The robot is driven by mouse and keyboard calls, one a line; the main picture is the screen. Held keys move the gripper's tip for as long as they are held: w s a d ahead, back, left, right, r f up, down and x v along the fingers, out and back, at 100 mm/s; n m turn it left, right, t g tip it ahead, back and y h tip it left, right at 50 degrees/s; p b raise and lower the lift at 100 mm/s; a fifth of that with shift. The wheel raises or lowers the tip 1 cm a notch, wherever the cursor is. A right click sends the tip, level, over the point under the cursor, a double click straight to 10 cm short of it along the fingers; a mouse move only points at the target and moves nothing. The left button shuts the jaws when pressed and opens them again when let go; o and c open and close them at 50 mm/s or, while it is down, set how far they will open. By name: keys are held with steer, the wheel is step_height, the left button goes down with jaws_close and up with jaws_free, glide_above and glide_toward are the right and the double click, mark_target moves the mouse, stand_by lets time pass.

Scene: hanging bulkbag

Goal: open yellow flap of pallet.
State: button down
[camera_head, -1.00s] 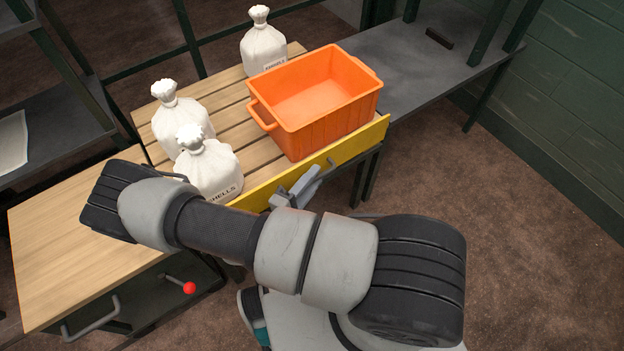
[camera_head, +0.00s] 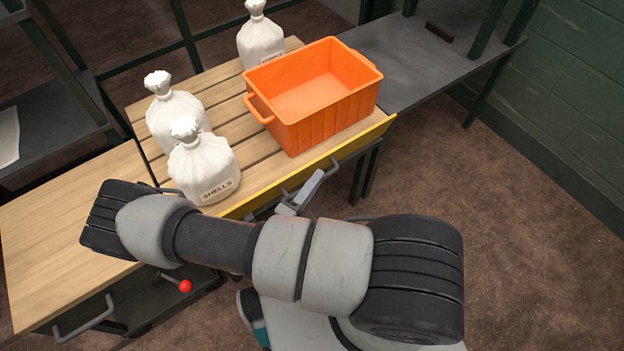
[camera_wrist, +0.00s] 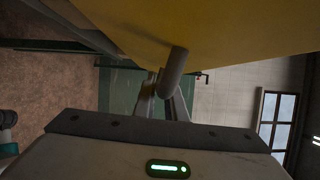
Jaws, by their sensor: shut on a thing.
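The yellow flap (camera_head: 372,136) runs along the near edge of the slatted wooden pallet (camera_head: 262,178). It leans outward at its top, towards me. In the wrist view the flap (camera_wrist: 230,25) fills the top as a broad yellow panel. A grey bar handle (camera_wrist: 174,68) stands out from it. My gripper (camera_wrist: 165,95) is shut on this handle, with a finger on each side. In the head view my gripper (camera_head: 300,192) is at the middle of the flap's outer side, and my arm partly hides the flap's left end.
An orange crate (camera_head: 318,125) and several white sacks (camera_head: 205,170) stand on the pallet. A wooden-topped cabinet (camera_head: 55,225) with a red-knobbed lever (camera_head: 185,286) is at left. A grey table (camera_head: 405,60) is behind right. The floor at right is clear.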

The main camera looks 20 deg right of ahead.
step_height(320, 180, down, 8)
steer(key=s+m+h+b, duration=0.1)
steer(key=s+m+b, duration=0.1)
steer(key=b, duration=0.4)
steer(key=shift+d+f+m+t+b, duration=0.2)
steer(key=shift+d+m+t+b, duration=0.1)
steer(key=shift+m, duration=0.3)
steer(key=c, duration=1.8)
jaws_free()
steer(key=shift+r, duration=0.1)
